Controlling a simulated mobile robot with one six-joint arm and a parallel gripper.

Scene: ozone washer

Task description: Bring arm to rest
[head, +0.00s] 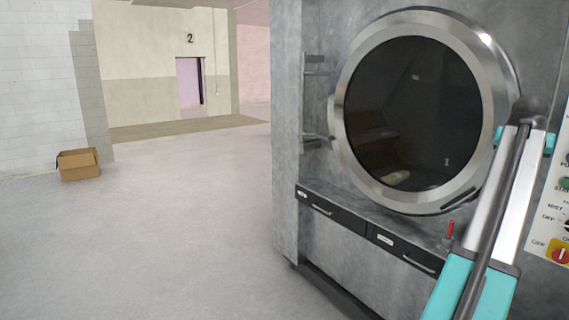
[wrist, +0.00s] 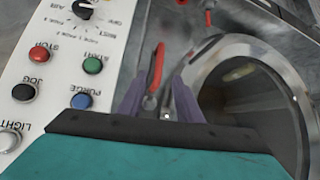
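My arm (head: 500,220), silver and teal, rises at the right of the head view in front of the washer. In the wrist view my gripper (wrist: 158,105) has two purple fingers spread apart, with a gap between them. A red handle (wrist: 156,65) stands in line with that gap; I cannot tell whether it is between the fingertips or beyond them, and no finger is seen closed on it. The gripper itself is hidden behind the arm in the head view.
The grey washer has a round, glass-fronted door (head: 412,115), shut. A red lever (head: 450,230) sits below it, close to my arm. A control panel (wrist: 70,55) with buttons is beside the gripper. Open floor (head: 180,220) lies left, with a cardboard box (head: 78,164) by the wall.

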